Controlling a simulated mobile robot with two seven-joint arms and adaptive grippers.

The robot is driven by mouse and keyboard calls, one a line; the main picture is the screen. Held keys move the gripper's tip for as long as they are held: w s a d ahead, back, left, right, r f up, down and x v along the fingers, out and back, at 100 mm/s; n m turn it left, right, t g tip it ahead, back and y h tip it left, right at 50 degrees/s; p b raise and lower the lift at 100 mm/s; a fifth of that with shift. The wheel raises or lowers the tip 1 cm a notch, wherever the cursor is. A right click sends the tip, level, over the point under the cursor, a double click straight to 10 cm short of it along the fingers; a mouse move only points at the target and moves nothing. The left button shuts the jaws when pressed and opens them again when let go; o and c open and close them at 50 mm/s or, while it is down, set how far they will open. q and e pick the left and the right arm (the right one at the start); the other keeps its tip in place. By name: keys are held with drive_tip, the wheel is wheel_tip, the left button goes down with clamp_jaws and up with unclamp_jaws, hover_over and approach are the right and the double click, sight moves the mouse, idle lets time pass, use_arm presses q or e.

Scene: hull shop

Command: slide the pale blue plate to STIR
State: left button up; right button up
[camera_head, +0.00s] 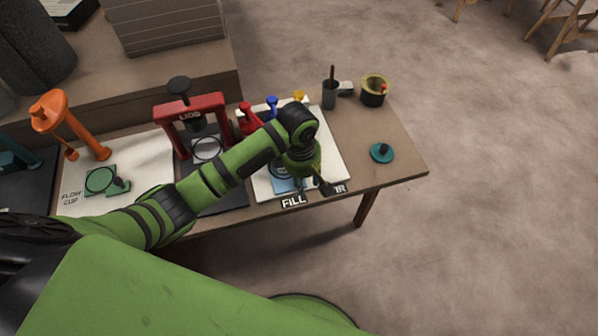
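The pale blue plate (285,185) lies on the white mat (262,188), just above the FILL label (293,201). It is largely hidden by my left arm, and a round item on it shows only in part. The STIR label (341,188) is to the right, its first letters covered by my gripper. My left gripper (315,187) points down at the plate's right side, between the two labels. Its dark fingers are low over the mat; I cannot tell whether they are apart or touch the plate. My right gripper is not in view.
Left of the mat stands a red press marked LIDS (190,108), then an orange stand (62,118). Red, blue and yellow items stand behind my arm. The table's right end is mostly bare.

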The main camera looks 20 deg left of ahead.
use_arm(q)
drive_tip(key=w+a+n, duration=0.1)
drive_tip(key=w+a+r+n, duration=0.1)
drive_tip(key=n, duration=0.1)
drive_tip(key=w+a+r+n+y, duration=0.1)
drive_tip(key=shift+w, duration=0.4)
drive_tip(key=shift+f+n, duration=0.2)
drive_tip(key=shift+n, duration=0.1)
wheel_tip(320, 180, down, 7)
drive_tip(key=shift+w+r+b, duration=0.1)
drive_tip(key=shift+r+b, duration=0.05)
drive_tip(key=shift+b, duration=0.25)
clamp_jaws()
